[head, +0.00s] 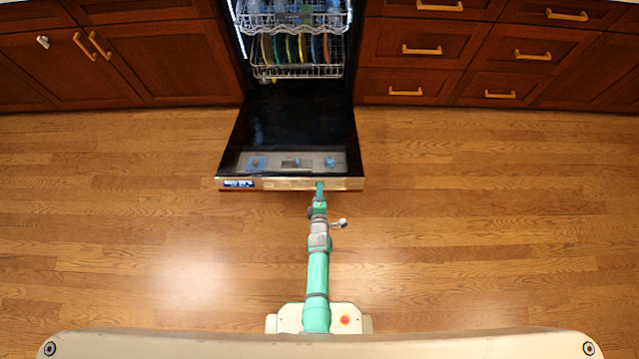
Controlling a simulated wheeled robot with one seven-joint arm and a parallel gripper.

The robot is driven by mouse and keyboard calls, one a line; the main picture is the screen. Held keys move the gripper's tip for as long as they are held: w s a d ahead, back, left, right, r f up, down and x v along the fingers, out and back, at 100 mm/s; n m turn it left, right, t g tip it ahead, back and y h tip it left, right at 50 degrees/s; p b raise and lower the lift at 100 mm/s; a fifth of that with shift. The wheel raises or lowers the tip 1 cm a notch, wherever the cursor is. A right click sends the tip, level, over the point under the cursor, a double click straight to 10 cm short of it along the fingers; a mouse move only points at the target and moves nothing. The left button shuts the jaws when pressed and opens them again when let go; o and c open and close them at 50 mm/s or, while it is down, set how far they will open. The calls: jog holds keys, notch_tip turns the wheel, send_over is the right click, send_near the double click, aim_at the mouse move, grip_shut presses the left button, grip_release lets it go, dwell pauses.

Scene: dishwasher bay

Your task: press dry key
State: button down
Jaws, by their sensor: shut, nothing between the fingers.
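The dishwasher door (297,125) hangs open, lowered flat toward me. A grey control strip (270,162) with blue round parts runs along its near end. A silver edge (285,184) with a blue and white label closes off the door's front. My gripper (319,187) is shut and empty, at the door's near edge, right of the middle. It overlaps that edge in the picture; I cannot tell whether it touches. The single keys are too small to read, so I cannot pick out the dry key.
Two racks with dishes (300,48) stand inside the dishwasher. Wooden cabinets (150,60) and drawers (420,50) with pale handles flank it. The wooden floor (480,230) is clear on both sides of the door.

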jog(key=shift+v, duration=2.95)
jog(key=shift+s, duration=0.1)
